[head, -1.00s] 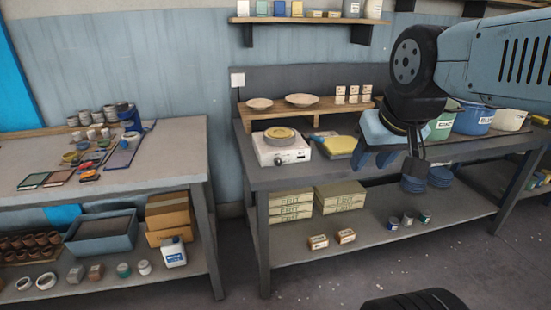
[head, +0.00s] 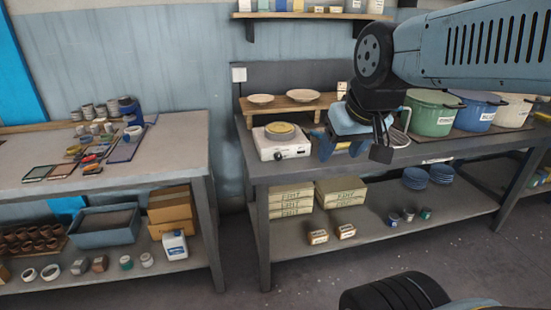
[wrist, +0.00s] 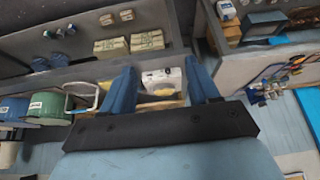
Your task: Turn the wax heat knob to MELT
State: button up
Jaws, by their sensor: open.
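A white hot plate (head: 284,147) with a round yellowish dish (head: 280,129) on top stands at the left end of the middle bench. Its front face has small dark marks, but the knob and its lettering are too small to read. In the wrist view the white hot plate (wrist: 165,76) lies beyond and between my blue fingers. My gripper (head: 340,148) is open and empty, just right of the hot plate and apart from it in the head view. My gripper (wrist: 162,75) also shows both fingers spread in the wrist view.
A wooden riser (head: 285,107) with two shallow bowls stands behind the hot plate. Green (head: 430,115) and blue (head: 478,112) pots stand to the right. A cluttered bench (head: 185,160) stands left, across a gap.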

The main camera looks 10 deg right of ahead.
jog(key=w+f+n, duration=0.4)
jog(key=w+f, duration=1.4)
jog(key=f, duration=0.1)
jog(key=w+d+f+n+t+h, duration=0.1)
jog(key=w+d+f+n+h, duration=0.3)
jog(key=f, duration=0.5)
jog(key=w+d+f+n+t+h, duration=0.1)
jog(key=w+d+f+n+h, duration=0.2)
jog(key=d+f+n, duration=0.4)
jog(key=n+t+y, duration=0.7)
jog(key=n+t, duration=0.3)
jog(key=n, duration=1.1)
send_near(279, 157)
jog(key=w, duration=0.8)
jog(key=shift+w+a+f, duration=0.1)
jog(key=shift+w+f, duration=0.1)
jog(key=shift+f, duration=0.05)
